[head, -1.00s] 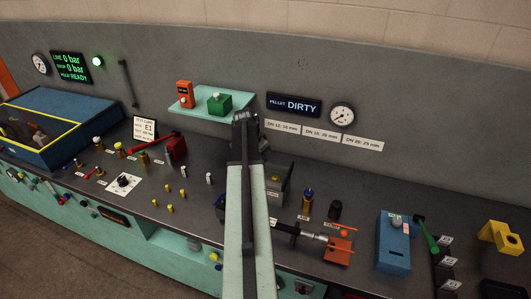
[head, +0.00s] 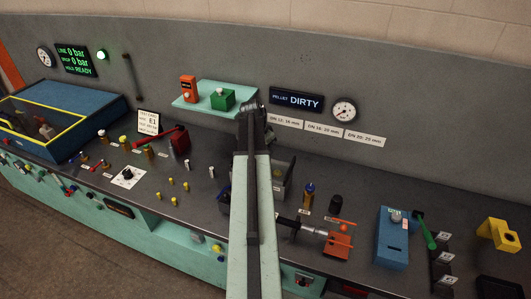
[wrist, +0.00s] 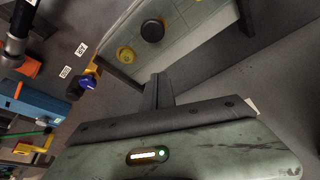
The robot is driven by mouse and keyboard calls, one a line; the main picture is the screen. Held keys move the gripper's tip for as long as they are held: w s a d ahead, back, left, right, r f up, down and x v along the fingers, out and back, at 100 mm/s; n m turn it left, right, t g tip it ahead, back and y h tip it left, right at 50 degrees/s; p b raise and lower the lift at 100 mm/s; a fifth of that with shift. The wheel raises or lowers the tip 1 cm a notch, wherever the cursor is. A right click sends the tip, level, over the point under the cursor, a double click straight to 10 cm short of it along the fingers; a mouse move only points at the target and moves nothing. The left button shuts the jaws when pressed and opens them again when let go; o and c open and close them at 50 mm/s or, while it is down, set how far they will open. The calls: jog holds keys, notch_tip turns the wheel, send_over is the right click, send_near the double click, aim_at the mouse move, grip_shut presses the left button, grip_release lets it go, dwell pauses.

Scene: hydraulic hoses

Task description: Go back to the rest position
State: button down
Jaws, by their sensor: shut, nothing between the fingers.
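My gripper (wrist: 160,90) shows in the wrist view as dark fingers closed together, with nothing held between them. In the head view my arm rises through the middle of the picture, and its dark end (head: 252,110) is in front of the back wall, just right of the small shelf. The fingertips are hard to make out there. In the wrist view a pale grey box (wrist: 205,32) lies beyond the fingers, with a yellow round part (wrist: 126,54) and a black round part (wrist: 152,30) in it. My arm hides part of the bench.
A mint shelf (head: 188,107) carries an orange device (head: 188,88) and a green block (head: 222,99). On the bench are a blue box (head: 392,245), a yellow bracket (head: 499,234), an orange block (head: 338,246) and several small fittings. A blue bin (head: 75,97) stands at the left.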

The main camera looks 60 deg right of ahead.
jog(key=p+v, duration=0.5)
jog(key=v, duration=0.3)
jog(key=shift+a+p, duration=0.15)
jog(key=shift+p, duration=0.25)
jog(key=shift+r, duration=0.1)
